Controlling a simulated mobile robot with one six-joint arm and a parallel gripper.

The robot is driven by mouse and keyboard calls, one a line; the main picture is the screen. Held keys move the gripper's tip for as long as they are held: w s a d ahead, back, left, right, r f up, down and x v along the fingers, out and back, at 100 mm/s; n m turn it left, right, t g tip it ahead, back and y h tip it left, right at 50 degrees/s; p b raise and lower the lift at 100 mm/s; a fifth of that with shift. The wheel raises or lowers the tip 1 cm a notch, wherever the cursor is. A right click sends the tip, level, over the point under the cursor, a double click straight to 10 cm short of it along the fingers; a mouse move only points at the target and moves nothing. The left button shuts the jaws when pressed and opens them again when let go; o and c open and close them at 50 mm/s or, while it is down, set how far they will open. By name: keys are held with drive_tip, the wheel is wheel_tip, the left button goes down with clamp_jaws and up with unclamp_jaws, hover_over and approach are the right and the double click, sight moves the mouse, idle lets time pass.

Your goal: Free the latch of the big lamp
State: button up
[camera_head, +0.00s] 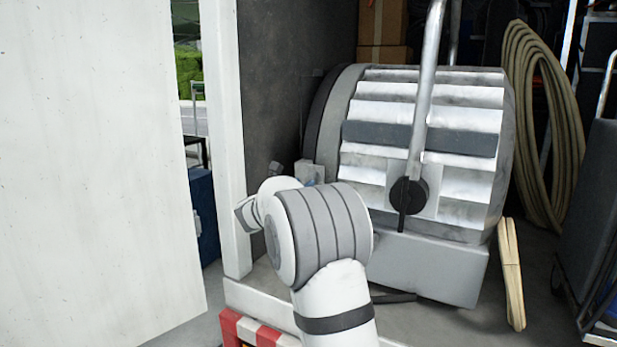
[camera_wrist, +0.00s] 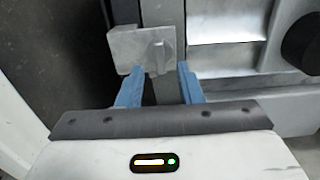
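The big lamp (camera_head: 410,150) is a large grey drum with ribbed silver panels, standing on a grey base inside the truck. Its latch (camera_wrist: 147,50) is a small metal block with a raised turn-piece (camera_wrist: 157,56), on a grey band at the lamp's left side. In the head view the latch (camera_head: 312,170) shows just past my arm. My gripper (camera_wrist: 157,82) is open, with its two blue fingers apart and pointing at the latch. The turn-piece shows between the fingertips; whether they touch it cannot be told. My arm hides most of the gripper in the head view.
A white door panel (camera_head: 90,170) fills the left, with a white post (camera_head: 222,140) beside it. A dark wall (camera_head: 270,80) is close to the lamp's left. A silver handle bar (camera_head: 428,90) with a black knob crosses the lamp's front. A coiled hose (camera_head: 520,120) hangs at right.

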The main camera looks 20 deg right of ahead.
sight(311, 178)
drive_tip(key=p+x, duration=0.1)
drive_tip(key=x, duration=0.4)
drive_tip(key=shift+w+d+p, duration=0.2)
drive_tip(key=shift+p, duration=0.2)
drive_tip(key=shift+c, duration=0.5)
